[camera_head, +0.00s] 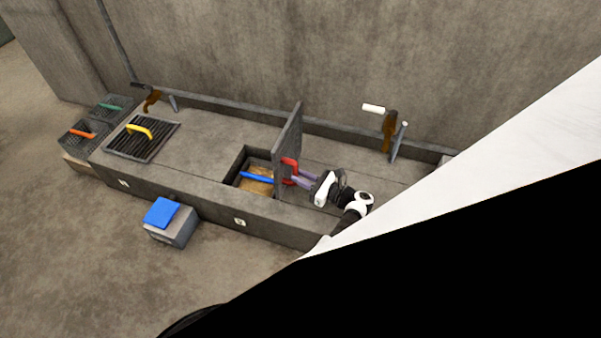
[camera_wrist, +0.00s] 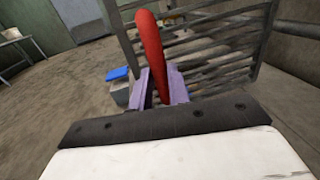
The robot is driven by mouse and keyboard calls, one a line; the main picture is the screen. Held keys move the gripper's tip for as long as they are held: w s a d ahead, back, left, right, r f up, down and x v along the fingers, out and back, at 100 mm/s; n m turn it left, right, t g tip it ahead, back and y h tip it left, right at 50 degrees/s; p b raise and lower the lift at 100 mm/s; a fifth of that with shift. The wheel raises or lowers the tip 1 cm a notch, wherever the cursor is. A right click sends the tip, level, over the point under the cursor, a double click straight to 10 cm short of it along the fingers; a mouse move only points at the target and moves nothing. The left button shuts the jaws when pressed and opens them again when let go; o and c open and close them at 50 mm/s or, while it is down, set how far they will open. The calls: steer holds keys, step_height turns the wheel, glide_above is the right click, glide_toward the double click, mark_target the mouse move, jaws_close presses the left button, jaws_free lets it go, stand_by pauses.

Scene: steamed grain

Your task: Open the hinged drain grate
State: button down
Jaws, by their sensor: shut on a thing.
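The hinged drain grate (camera_head: 288,135) stands upright, swung up on the right side of a square opening (camera_head: 240,163) in the concrete ledge. Its slats (camera_wrist: 215,52) fill the upper right of the wrist view. A red handle (camera_head: 290,170) sticks out from its right face. My gripper (camera_head: 296,179) is to the right of the grate, with its purple fingers shut on the red handle, which also shows in the wrist view (camera_wrist: 150,45). In the opening lie a blue bar (camera_head: 257,177) and tan grain (camera_head: 256,187). The hinge is not clearly visible.
Another grate (camera_head: 142,140) with a yellow handle lies flat at the left of the ledge (camera_head: 200,145). Baskets (camera_head: 85,137) with orange and green handles stand at the far left. A grey box (camera_head: 172,226) with a blue top sits on the floor in front. Taps (camera_head: 390,131) line the wall.

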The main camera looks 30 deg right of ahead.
steer(key=shift+w, duration=0.1)
steer(key=c, duration=1.3)
jaws_free()
steer(key=shift+s, duration=0.2)
